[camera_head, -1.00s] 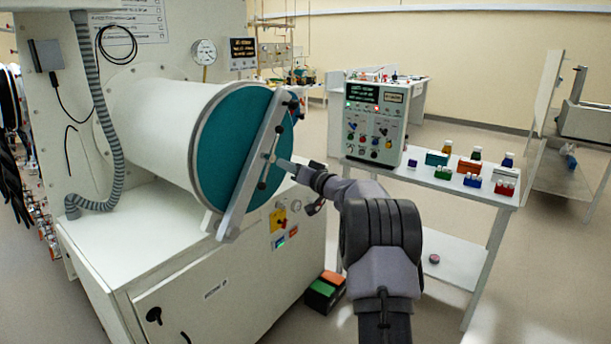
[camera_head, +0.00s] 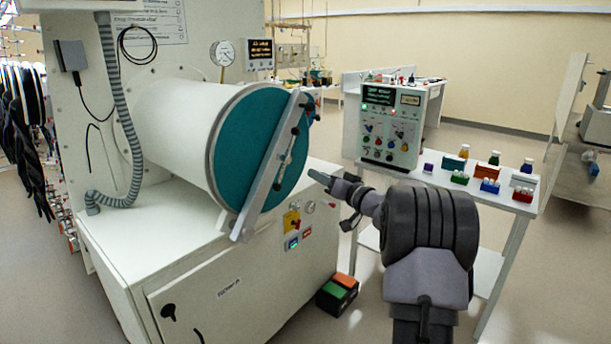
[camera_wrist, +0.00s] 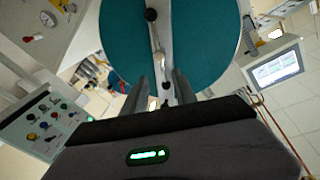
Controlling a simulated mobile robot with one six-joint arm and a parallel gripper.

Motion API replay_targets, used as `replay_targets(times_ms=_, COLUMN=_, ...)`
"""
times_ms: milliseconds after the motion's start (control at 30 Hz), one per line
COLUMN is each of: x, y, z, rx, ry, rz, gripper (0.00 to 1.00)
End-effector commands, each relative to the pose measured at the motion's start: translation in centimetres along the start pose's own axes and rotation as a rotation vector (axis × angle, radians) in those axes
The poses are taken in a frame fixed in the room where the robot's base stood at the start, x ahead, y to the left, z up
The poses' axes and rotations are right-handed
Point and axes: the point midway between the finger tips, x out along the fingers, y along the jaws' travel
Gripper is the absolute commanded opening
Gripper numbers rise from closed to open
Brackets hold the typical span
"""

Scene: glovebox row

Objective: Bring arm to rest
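My arm (camera_head: 425,230) reaches forward at the right of the white cylindrical chamber. My gripper (camera_head: 320,177) is in front of the teal round door (camera_head: 250,150), to the right of its grey bar (camera_head: 272,170), and looks clear of it. The door sits flat across the end of the chamber (camera_head: 175,125).
A white bench (camera_head: 500,195) at right holds a control box (camera_head: 390,125) and several small coloured racks and bottles. The glovebox cabinet (camera_head: 230,290) fills the left. A black box with green and orange top (camera_head: 337,293) lies on the floor beside it. Floor is open at lower right.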

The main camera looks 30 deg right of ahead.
Motion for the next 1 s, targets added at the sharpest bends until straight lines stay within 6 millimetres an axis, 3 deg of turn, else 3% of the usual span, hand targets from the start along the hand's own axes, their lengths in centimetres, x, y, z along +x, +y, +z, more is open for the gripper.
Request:
replay_targets(times_ms=133, x=0.1, y=-0.5, z=0.1, rx=0.002, ry=-0.007, rz=-0.005, gripper=0.33)
replay_targets(times_ms=200, x=0.3, y=-3.0, z=0.6, rx=0.019, ry=-0.049, rz=-0.033, gripper=0.33)
replay_targets(times_ms=267, x=0.5, y=-7.3, z=1.7, rx=0.051, ry=-0.128, rz=-0.076, gripper=0.33)
replay_targets(times_ms=367, x=-0.9, y=-17.1, z=5.2, rx=0.121, ry=-0.335, rz=-0.142, gripper=0.33)
replay_targets(times_ms=400, x=-2.2, y=-21.0, z=6.9, rx=0.145, ry=-0.426, rz=-0.156, gripper=0.33)
replay_targets(times_ms=467, x=-5.0, y=-26.2, z=9.7, rx=0.174, ry=-0.563, rz=-0.155, gripper=0.33)
replay_targets(times_ms=500, x=-7.4, y=-29.3, z=11.6, rx=0.187, ry=-0.653, rz=-0.142, gripper=0.33)
replay_targets(times_ms=567, x=-11.7, y=-33.2, z=14.5, rx=0.192, ry=-0.781, rz=-0.101, gripper=0.33)
replay_targets(times_ms=600, x=-15.0, y=-35.3, z=16.4, rx=0.186, ry=-0.858, rz=-0.06, gripper=0.33)
replay_targets(times_ms=700, x=-23.7, y=-37.8, z=20.6, rx=0.147, ry=-0.993, rz=0.083, gripper=0.33)
replay_targets(times_ms=800, x=-30.8, y=-37.2, z=23.5, rx=0.091, ry=-1.028, rz=0.231, gripper=0.33)
replay_targets(times_ms=900, x=-34.6, y=-35.6, z=24.8, rx=0.058, ry=-1.006, rz=0.327, gripper=0.33)
replay_targets(times_ms=1000, x=-35.9, y=-34.7, z=25.2, rx=0.046, ry=-0.985, rz=0.367, gripper=0.33)
